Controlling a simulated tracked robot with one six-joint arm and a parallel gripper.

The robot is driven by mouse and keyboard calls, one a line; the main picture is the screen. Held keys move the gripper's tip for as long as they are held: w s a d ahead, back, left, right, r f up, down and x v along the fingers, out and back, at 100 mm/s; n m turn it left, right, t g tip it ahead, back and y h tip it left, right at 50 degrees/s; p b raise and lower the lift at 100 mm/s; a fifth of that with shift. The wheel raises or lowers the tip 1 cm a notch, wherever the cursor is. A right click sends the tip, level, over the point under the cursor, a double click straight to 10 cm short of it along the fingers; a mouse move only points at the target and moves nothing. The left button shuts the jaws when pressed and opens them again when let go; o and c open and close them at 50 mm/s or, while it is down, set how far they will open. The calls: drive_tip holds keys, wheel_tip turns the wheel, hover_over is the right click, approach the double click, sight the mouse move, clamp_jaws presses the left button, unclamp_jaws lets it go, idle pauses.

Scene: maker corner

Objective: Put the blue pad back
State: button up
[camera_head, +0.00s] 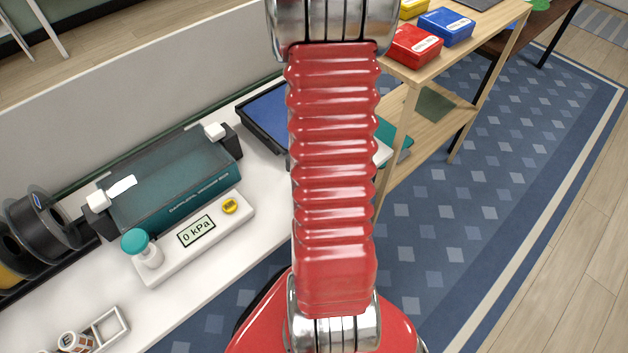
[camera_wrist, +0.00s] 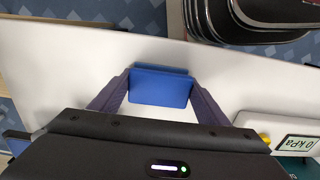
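The blue pad (camera_wrist: 160,87) shows in the wrist view as a small block with a darker blue top edge. My gripper (camera_wrist: 160,84) has its two dark purple fingers against the pad's left and right sides, and looks shut on it. The pad is over the white counter (camera_wrist: 65,70); whether it touches the counter I cannot tell. In the head view my red arm hides the gripper and the pad.
In the head view a teal vacuum box (camera_head: 170,180), a 0 kPa gauge unit (camera_head: 197,232) and spools (camera_head: 40,222) stand on the counter. A dark-rimmed blue tray (camera_head: 265,112) is partly behind my arm. A wooden shelf (camera_head: 408,92) holds red (camera_head: 414,45) and blue (camera_head: 446,26) boxes.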

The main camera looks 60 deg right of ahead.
drive_tip(key=o, duration=0.4)
drive_tip(key=shift+r, duration=0.1)
wheel_tip(320, 180, up, 12)
idle(0.8)
idle(0.6)
drive_tip(key=shift+w, duration=0.1)
